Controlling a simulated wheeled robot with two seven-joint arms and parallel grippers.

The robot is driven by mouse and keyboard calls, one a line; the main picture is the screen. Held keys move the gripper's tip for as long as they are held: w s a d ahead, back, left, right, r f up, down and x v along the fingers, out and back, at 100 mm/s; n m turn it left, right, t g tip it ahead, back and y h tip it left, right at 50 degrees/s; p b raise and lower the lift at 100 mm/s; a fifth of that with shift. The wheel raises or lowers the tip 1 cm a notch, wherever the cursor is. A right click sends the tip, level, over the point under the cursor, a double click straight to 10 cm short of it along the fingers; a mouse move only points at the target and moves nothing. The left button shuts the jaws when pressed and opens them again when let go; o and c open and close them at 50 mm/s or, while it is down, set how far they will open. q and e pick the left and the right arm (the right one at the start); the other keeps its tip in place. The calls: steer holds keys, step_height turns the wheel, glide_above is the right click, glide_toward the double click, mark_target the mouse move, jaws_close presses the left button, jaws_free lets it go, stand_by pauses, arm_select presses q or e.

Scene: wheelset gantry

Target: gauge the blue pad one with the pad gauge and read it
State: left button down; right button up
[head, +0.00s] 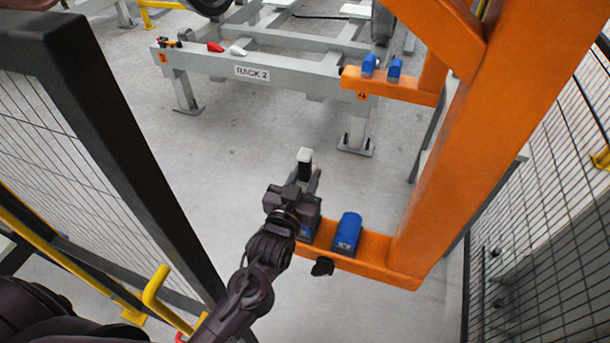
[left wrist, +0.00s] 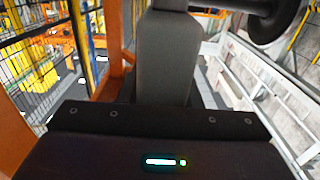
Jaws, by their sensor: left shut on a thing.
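My left gripper (head: 309,181) is shut on a dark piece with a white end (head: 304,156), likely the pad gauge. It is held over the near end of the low orange beam (head: 375,262). In the left wrist view a grey block (left wrist: 166,60) rises ahead of the gripper; I cannot tell whether it is the gauge. A blue pad (head: 347,231) sits on the low beam just right of my gripper. Another blue pad (head: 309,236) is mostly hidden behind the gripper. Which is pad one, and any reading, cannot be made out. My right gripper is out of view.
A grey rack marked RACK 2 (head: 252,73) stands beyond, with small red and white items on it. Two blue blocks (head: 394,69) sit on an upper orange ledge (head: 410,90). The orange post (head: 470,140) and mesh fences (head: 535,220) bound the right; a dark-framed fence (head: 110,130) stands left.

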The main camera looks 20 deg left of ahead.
mark_target(303, 161)
arm_select(q)
steer(key=shift+f+b, duration=0.7)
steer(key=shift+f, duration=0.5)
stand_by(0.7)
steer(key=shift+r+p, duration=3.45)
steer(key=shift+r, duration=0.15)
steer(key=shift+r+p, duration=0.8)
steer(key=shift+r, duration=0.2)
